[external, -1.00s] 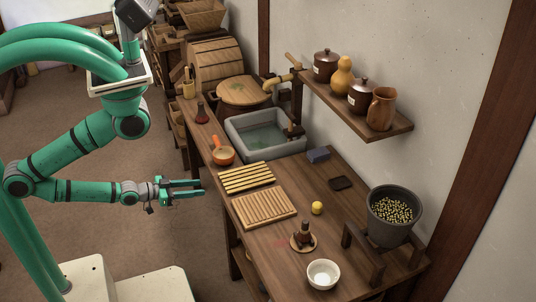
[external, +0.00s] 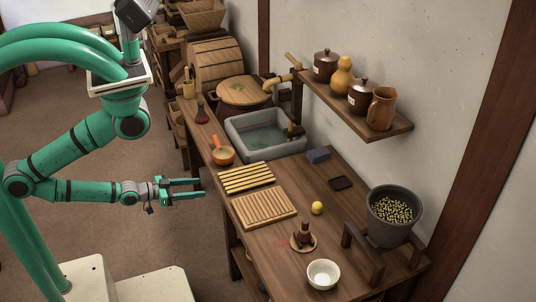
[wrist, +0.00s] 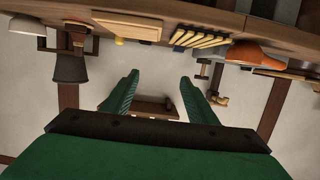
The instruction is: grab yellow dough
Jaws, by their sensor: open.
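The yellow dough (external: 317,208) is a small round ball on the wooden counter, right of the ribbed wooden board. In the wrist view a small bit of yellow dough (wrist: 119,41) shows at the counter's edge, beside the board. My gripper (external: 202,188) is open and empty, left of the counter's front edge and well apart from the dough. In the wrist view its two green fingers (wrist: 158,84) are spread with nothing between them.
Near the dough are the ribbed board (external: 264,209), a yellow slatted rack (external: 246,177), a small dark bottle (external: 304,236) on a round coaster, a white bowl (external: 323,274) and a grey pot (external: 394,214) of grains. A shelf (external: 350,107) with jars hangs above. A basin (external: 265,135) is set farther back.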

